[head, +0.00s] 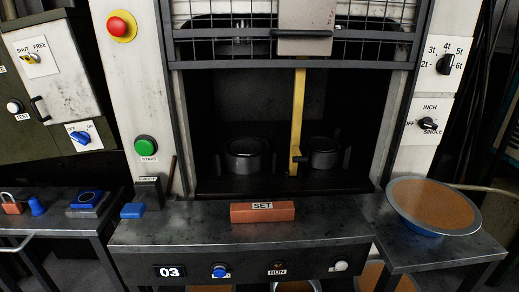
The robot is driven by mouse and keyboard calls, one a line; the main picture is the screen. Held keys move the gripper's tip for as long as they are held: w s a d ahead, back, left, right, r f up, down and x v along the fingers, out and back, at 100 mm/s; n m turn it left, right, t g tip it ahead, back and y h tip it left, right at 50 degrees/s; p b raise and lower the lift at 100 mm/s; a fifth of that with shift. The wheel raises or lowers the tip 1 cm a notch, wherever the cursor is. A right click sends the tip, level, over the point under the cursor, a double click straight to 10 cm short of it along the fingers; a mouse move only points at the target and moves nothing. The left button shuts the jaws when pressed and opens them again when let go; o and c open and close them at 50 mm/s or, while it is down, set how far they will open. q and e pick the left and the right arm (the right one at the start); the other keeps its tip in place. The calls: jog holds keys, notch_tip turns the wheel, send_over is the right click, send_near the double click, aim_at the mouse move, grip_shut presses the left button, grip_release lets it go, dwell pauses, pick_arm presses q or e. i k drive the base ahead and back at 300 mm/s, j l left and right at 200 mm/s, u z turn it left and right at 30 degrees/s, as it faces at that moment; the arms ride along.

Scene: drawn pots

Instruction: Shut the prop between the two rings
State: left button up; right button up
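A yellow upright bar (298,120), which looks like the prop, stands in the dark press opening. Its top meets a grey block (304,43) and its foot is on the press bed. A small dark piece sticks out near its foot on the right. A dark ring-shaped die (247,156) sits on the bed left of the bar. A second, smaller-looking dark ring (323,153) sits right of it. The bar is closer to the right ring; I cannot tell whether they touch. Neither of my grippers is in view.
A wire guard (215,46) covers the opening's top. A red SET block (262,212) and a blue block (133,211) lie on the front table (200,235). The left bench holds a padlock (12,206).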

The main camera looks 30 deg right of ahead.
aim_at(296, 157)
jog(key=z, duration=1.35)
